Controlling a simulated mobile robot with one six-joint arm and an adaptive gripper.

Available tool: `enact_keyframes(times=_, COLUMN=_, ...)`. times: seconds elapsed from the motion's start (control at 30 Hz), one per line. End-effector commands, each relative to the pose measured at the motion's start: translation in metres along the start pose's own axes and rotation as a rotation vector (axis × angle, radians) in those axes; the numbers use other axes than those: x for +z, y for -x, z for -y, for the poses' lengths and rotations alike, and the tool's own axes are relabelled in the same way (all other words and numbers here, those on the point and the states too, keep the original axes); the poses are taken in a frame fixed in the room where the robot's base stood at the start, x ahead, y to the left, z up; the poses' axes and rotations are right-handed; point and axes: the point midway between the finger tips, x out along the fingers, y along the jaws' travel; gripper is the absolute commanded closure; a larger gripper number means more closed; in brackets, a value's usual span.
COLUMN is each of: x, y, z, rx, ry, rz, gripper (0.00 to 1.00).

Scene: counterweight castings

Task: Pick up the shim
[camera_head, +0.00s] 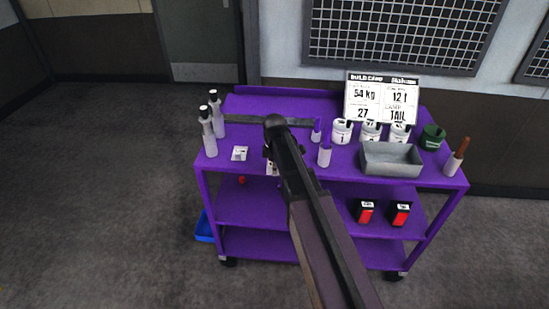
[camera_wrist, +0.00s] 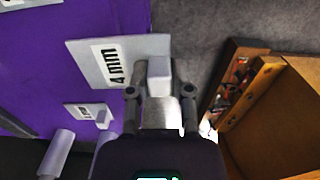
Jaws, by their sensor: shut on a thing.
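The shim (camera_wrist: 92,60) is a flat light-grey plate with a white label reading "4 mm" and a pale raised block at its right end. In the wrist view it lies just beyond my gripper (camera_wrist: 160,95), whose fingers are closed at that block. In the head view my gripper (camera_head: 271,158) is over the front edge of the purple trolley (camera_head: 225,174), mostly hidden behind my own arm. A smaller labelled plate (camera_wrist: 88,113) shows below the shim in the wrist view. A small pale plate (camera_head: 240,153) lies on the trolley top, left of my gripper.
Two grey bottles (camera_head: 208,138) stand at the trolley's left. White jars (camera_head: 342,131), a grey tray (camera_head: 392,168) and a green jar (camera_head: 432,137) are to the right. A build card (camera_head: 381,101) stands behind. A brown box (camera_wrist: 285,115) is at right in the wrist view.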

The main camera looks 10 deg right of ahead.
Motion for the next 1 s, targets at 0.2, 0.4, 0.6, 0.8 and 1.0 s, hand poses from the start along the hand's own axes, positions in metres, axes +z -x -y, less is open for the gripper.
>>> enact_keyframes(times=0.2, x=0.007, y=0.003, z=0.032, rx=0.000, ry=0.000, rz=0.000, gripper=1.00)
enact_keyframes(times=0.4, x=0.009, y=0.004, z=0.042, rx=0.000, ry=0.000, rz=0.000, gripper=1.00)
enact_keyframes(times=0.6, x=0.009, y=0.004, z=0.043, rx=0.000, ry=0.000, rz=0.000, gripper=1.00)
enact_keyframes(times=0.8, x=0.009, y=0.004, z=0.043, rx=0.000, ry=0.000, rz=0.000, gripper=1.00)
enact_keyframes(times=1.0, x=0.009, y=0.004, z=0.043, rx=0.000, ry=0.000, rz=0.000, gripper=1.00)
